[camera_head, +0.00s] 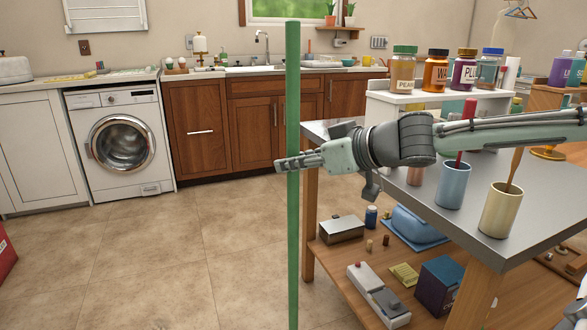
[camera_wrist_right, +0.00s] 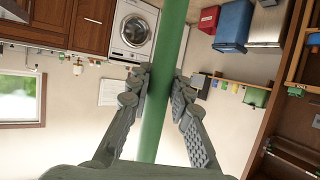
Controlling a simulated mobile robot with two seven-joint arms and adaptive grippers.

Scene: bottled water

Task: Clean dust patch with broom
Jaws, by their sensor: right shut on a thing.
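A long green broom handle (camera_head: 293,85) stands upright in the middle of the head view and runs out of the bottom of the picture, so the bristle end is hidden. My right gripper (camera_head: 297,161) comes in from the right and is shut on the handle around its middle. In the right wrist view the green handle (camera_wrist_right: 172,45) passes between the two fingers of the gripper (camera_wrist_right: 163,92). No dust patch can be made out on the tiled floor (camera_head: 165,265). My left gripper is not in view.
A metal-topped table (camera_head: 415,195) with a lower wooden shelf stands right of the handle, close under my right arm. It bears a blue cup (camera_head: 453,187) and a cream cup (camera_head: 500,212). A washing machine (camera_head: 120,140) and brown cabinets (camera_head: 200,125) line the back. Floor at left is open.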

